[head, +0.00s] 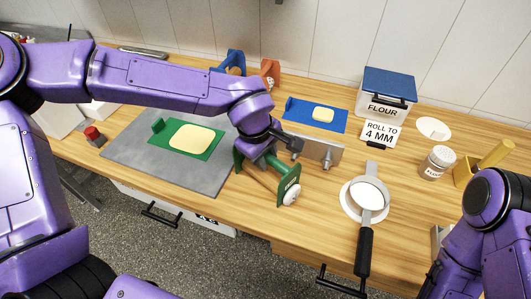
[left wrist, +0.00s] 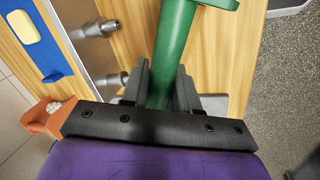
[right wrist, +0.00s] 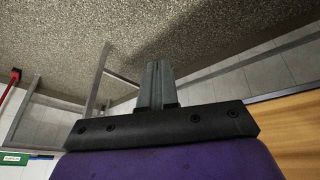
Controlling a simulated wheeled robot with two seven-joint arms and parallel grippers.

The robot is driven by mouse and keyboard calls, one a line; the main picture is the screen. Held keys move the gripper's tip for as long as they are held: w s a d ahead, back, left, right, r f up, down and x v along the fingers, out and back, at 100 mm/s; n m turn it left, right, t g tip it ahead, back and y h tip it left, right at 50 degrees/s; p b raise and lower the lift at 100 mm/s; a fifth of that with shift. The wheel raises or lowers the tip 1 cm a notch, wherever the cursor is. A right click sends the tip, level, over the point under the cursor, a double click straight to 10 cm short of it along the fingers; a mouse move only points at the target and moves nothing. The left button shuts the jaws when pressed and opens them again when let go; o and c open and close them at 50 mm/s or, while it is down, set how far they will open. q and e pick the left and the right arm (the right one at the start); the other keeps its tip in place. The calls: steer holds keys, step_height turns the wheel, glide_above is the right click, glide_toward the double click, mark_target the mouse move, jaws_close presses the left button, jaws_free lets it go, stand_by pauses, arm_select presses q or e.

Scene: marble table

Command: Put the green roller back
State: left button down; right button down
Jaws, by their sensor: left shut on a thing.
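The green roller (head: 288,187) has green end plates, a green top bar and a pale wooden roller under it. In the head view it is at the table's middle, just right of the grey mat, close to the surface; I cannot tell whether it touches. My left gripper (head: 268,152) is above it. In the left wrist view my left gripper (left wrist: 163,82) is shut around the round green bar (left wrist: 172,50). My right gripper (right wrist: 156,85) shows in the right wrist view with its fingers together and nothing between them, over the floor.
A metal plate with two pegs (head: 325,150) stands just right of the roller. A green board (head: 213,152) with dough lies on the grey mat (head: 125,150). Blue (head: 237,60) and orange (head: 270,70) holders stand behind. A sieve (head: 366,213) lies at the right.

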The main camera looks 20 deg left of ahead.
arm_select(q)
steer(key=shift+f, duration=0.6)
stand_by(0.4)
steer(key=c, duration=0.8)
jaws_free()
steer(key=shift+f, duration=0.1)
steer(key=v, duration=1)
steer(key=shift+s+r, duration=0.1)
steer(key=shift+r, duration=0.2)
